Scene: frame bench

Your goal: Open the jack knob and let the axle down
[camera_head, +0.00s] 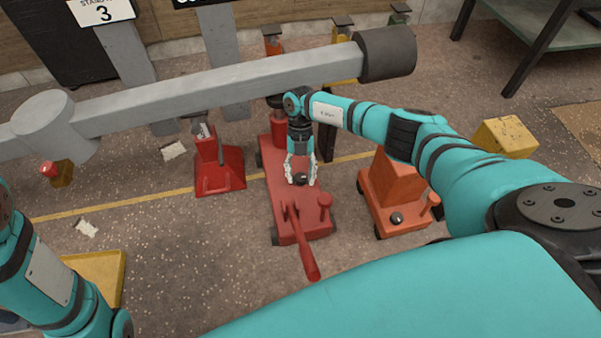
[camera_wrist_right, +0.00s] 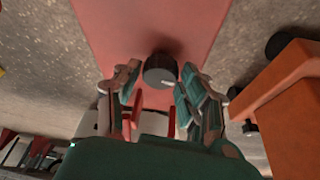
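The red floor jack (camera_head: 280,187) stands on the floor under the grey axle (camera_head: 210,92), its handle pointing toward me. A round black knob (camera_head: 301,178) sits on top of its body; in the right wrist view the knob (camera_wrist_right: 161,68) shows a small pale mark on its lower right. My right gripper (camera_head: 301,172) is over the knob, fingers pointing down. In the wrist view its open fingers (camera_wrist_right: 158,88) stand to either side of the knob's near edge, with gaps visible. My left arm shows at the lower left; its gripper is out of view.
A red stand (camera_head: 218,173) is left of the jack. An orange jack (camera_head: 391,190) with its own black knob (camera_head: 397,218) is close on the right. A yellow block (camera_head: 505,137) lies farther right. The axle's dark hub (camera_head: 387,53) hangs behind my right forearm.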

